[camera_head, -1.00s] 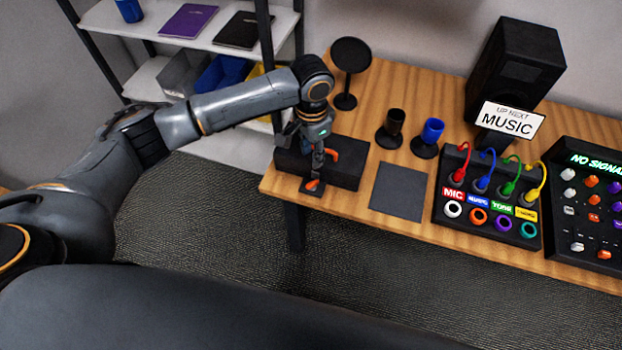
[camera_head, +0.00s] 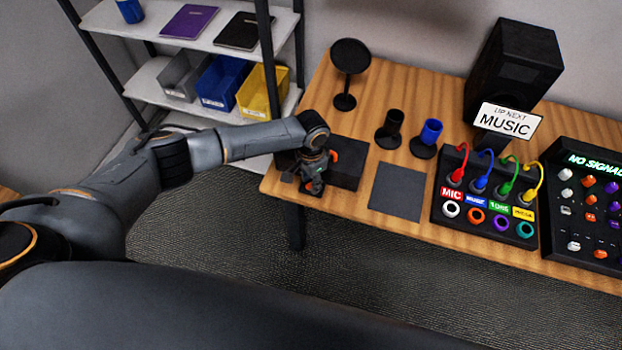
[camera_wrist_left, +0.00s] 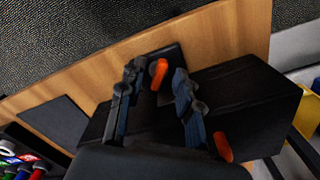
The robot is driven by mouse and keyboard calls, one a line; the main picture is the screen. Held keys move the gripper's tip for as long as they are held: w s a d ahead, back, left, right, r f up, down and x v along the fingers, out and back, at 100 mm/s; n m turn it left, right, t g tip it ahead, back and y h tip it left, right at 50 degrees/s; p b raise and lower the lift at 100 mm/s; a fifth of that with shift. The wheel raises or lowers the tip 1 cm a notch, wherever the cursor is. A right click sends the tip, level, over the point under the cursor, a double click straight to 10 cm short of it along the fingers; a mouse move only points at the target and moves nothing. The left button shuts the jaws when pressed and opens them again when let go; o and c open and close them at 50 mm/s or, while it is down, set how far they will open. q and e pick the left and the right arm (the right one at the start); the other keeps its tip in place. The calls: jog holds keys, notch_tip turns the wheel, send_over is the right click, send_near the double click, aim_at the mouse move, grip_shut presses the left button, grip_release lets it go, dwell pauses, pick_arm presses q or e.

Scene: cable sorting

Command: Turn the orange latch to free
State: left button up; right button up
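The orange latch (camera_wrist_left: 159,74) shows in the left wrist view as a short rounded bar on a small dark plate at the front of a black box (camera_wrist_left: 245,95). My left gripper (camera_wrist_left: 157,78) is open, with one finger on each side of the latch. A gap shows on the right finger's side; I cannot tell whether the left finger touches it. A second orange piece (camera_wrist_left: 222,146) sits on the box, near the base of the right finger. My right gripper is not in view.
A grey square mat (camera_head: 397,190) lies right of the box. A shelf with bins (camera_head: 222,82) stands behind at left.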

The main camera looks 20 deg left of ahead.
pick_arm(q)
jog(key=shift+f, duration=0.1)
grip_shut()
jog(key=shift+m, duration=0.3)
jog(key=m, duration=0.4)
jog(key=shift+w, duration=0.1)
jog(key=shift+w+m+b, duration=0.15)
jog(key=shift+m+b, duration=0.35)
jog(key=shift+m, duration=2.3)
